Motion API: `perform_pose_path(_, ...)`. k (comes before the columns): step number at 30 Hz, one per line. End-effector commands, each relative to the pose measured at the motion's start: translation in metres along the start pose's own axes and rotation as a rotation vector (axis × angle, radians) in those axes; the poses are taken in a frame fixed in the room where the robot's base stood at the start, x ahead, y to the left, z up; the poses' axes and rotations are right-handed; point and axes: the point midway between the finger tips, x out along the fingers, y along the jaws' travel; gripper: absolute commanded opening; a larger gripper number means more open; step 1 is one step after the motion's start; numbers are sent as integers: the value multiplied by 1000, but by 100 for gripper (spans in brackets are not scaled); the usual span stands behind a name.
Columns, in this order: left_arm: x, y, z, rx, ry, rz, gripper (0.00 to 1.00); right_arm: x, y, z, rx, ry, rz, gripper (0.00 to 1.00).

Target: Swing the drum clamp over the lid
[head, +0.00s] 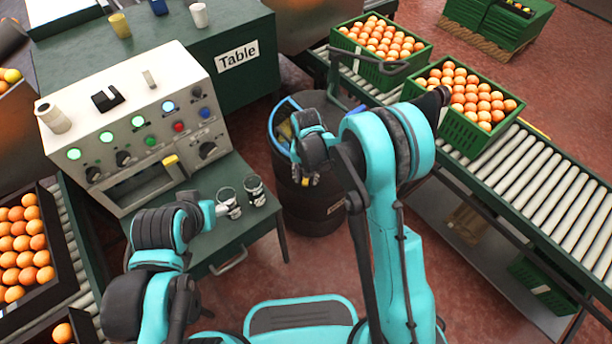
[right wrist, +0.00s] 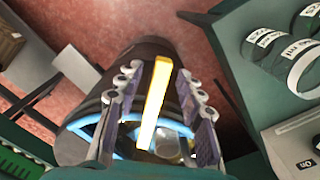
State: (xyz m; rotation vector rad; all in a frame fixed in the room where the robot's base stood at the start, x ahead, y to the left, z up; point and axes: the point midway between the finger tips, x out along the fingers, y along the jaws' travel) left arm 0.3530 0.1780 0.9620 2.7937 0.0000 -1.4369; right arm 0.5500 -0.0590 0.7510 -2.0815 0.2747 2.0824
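The black drum (head: 312,212) stands upright on the floor right of the control desk. A blue ring (head: 272,122) runs along its rim. It also shows in the right wrist view (right wrist: 85,127). A yellow bar (right wrist: 154,105), perhaps the clamp, lies across the drum top there. My right gripper (right wrist: 156,85) is open over the drum, with one finger on each side of the bar and gaps visible. In the head view my right arm hides much of the drum top, so the lid is unclear. My left gripper (head: 212,209) is beside the labelled jars, its fingers hardly visible.
Two labelled jars (head: 242,196) stand on the green bench ledge. The control desk (head: 130,120) with lit buttons is behind them. A roller conveyor (head: 535,180) with green orange crates (head: 468,135) is at right. A green table (head: 195,55) is at the back.

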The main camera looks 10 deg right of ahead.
Motion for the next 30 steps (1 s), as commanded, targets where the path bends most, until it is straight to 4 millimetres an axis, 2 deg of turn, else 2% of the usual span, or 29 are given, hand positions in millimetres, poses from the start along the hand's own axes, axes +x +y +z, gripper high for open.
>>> perform_pose_path(5,0,0,0,0,0,0,69,-11,0,0,0,0,0,38)
perform_pose_path(18,0,0,0,0,0,0,69,-100,0,0,0,0,0,38)
perform_pose_path(24,0,0,0,0,0,0,69,-118,0,0,0,0,0,38)
perform_pose_path(30,0,0,0,0,0,0,69,-120,0,0,0,0,0,38)
